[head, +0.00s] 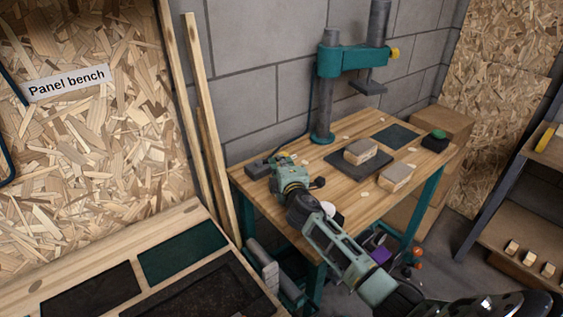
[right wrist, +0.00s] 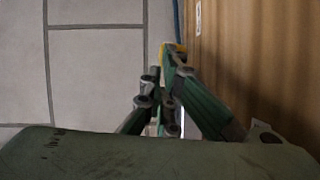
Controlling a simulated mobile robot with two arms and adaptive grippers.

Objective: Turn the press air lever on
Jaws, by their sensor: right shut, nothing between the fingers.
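The press (head: 345,62) is a teal head on a grey column at the back of a wooden bench. A dark box (head: 257,169) with a cable stands at the bench's left end; I cannot tell whether it carries the air lever. My right gripper (head: 279,160) is at this end, just right of the box, and partly overlaps it. In the right wrist view its fingers (right wrist: 170,68) are together and empty, with a small yellow piece (right wrist: 174,48) at their tips. I cannot tell what that piece belongs to or the lever's position. My left gripper is out of view.
A block wall (head: 255,60) stands close behind. A panel bench (head: 165,225) is at left, shelves (head: 530,205) at right.

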